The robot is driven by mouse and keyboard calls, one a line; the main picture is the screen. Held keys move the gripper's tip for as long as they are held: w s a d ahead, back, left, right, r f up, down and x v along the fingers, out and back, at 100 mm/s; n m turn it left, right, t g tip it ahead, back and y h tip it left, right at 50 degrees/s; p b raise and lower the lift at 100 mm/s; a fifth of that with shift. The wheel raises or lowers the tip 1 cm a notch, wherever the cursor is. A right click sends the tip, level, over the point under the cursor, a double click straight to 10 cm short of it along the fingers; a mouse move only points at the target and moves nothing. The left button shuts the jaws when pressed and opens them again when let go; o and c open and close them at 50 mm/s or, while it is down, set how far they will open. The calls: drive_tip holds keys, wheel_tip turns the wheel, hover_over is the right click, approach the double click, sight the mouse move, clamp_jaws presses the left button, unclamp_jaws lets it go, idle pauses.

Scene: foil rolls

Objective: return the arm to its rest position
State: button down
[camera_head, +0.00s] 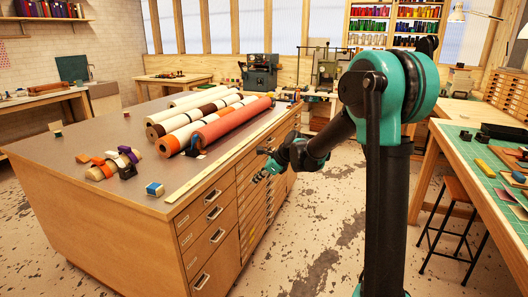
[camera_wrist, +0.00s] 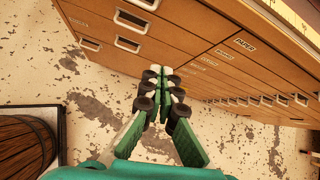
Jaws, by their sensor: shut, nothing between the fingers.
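My arm (camera_head: 370,110) stands on its column at the right of the head view, with the forearm reaching left and down toward the drawer cabinet. My gripper (camera_head: 259,177) hangs beside the right side of the cabinet, below the level of its top. In the wrist view my gripper (camera_wrist: 162,75) shows with its two green fingers brought together at the tips. Nothing is held between them. The wrist view looks at the drawer fronts and the floor; whether the fingers touch the cabinet cannot be told.
The drawer cabinet (camera_head: 115,215) bears several rolls, including a red one (camera_head: 232,123), and small blocks. A workbench (camera_head: 470,160) with a green mat and a stool (camera_head: 455,195) stand at right. Bare floor (camera_head: 320,240) lies between. A wooden barrel (camera_wrist: 25,145) shows in the wrist view.

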drive_tip(key=s+d+f+n+h, duration=0.4)
drive_tip(key=s+d+n, duration=0.6)
drive_tip(key=s+d, duration=0.4)
drive_tip(key=s+d+f+n+t+h, duration=0.1)
drive_tip(key=s+d+f+n+h, duration=0.2)
drive_tip(key=s+d+n, duration=0.6)
drive_tip(key=s+d+f, duration=0.2)
drive_tip(key=s+d, duration=0.3)
drive_tip(key=s, duration=0.2)
drive_tip(key=shift+s+f+n+h, duration=0.2)
drive_tip(key=shift+n+h, duration=0.2)
